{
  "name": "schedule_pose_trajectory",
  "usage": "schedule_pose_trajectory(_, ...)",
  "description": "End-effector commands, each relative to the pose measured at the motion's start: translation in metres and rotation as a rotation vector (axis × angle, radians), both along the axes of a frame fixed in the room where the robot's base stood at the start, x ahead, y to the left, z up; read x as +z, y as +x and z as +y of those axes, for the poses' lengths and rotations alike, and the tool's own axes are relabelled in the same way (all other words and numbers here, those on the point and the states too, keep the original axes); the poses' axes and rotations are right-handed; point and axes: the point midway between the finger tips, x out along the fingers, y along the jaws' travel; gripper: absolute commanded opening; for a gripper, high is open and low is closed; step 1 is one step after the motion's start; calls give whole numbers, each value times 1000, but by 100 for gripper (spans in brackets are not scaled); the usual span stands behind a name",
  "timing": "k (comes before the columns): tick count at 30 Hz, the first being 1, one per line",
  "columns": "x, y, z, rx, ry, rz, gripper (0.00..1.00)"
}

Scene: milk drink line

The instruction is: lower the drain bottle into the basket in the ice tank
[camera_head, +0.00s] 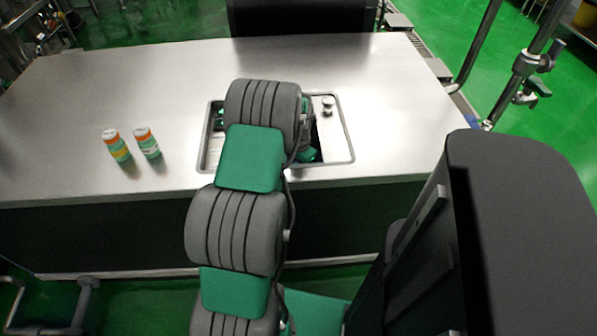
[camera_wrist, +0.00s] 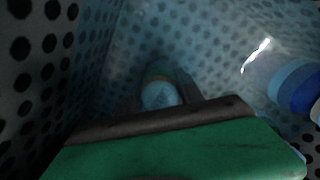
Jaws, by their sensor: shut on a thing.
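The ice tank (camera_head: 345,150) is a rectangular opening in the steel counter, and my arm reaches down into it. In the wrist view, the basket (camera_wrist: 100,45) has perforated walls around my gripper (camera_wrist: 160,92). My gripper is shut on the drain bottle (camera_wrist: 158,96), whose pale round top and a greenish-orange band show between the fingers. The bottle is down inside the basket. Its lower end is hidden, so I cannot tell whether it touches the floor. My arm hides the bottle and most of the basket in the head view.
A clear bottle with a blue band (camera_wrist: 290,82) lies or leans at the right inside the basket, apart from my gripper. Two banded bottles, one left (camera_head: 117,146) and one right (camera_head: 147,143), stand on the counter (camera_head: 70,95). A small metal knob (camera_head: 328,104) is at the tank's back right.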

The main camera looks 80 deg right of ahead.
Motion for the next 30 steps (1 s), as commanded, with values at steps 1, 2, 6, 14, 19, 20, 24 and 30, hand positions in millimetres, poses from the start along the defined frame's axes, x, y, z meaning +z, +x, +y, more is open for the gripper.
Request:
schedule_pose_trajectory(1,-1,0,0,0,-1,1,0)
schedule_pose_trajectory(2,-1,0,0,0,-1,1,0)
schedule_pose_trajectory(6,-4,0,0,0,0,0,0)
schedule_pose_trajectory(14,-4,0,0,0,0,0,0)
schedule_pose_trajectory(19,-4,0,0,0,0,0,58)
schedule_pose_trajectory(20,-4,0,0,0,0,0,60)
schedule_pose_trajectory(24,-4,0,0,0,0,0,69)
schedule_pose_trajectory(30,-4,0,0,0,1,-1,69)
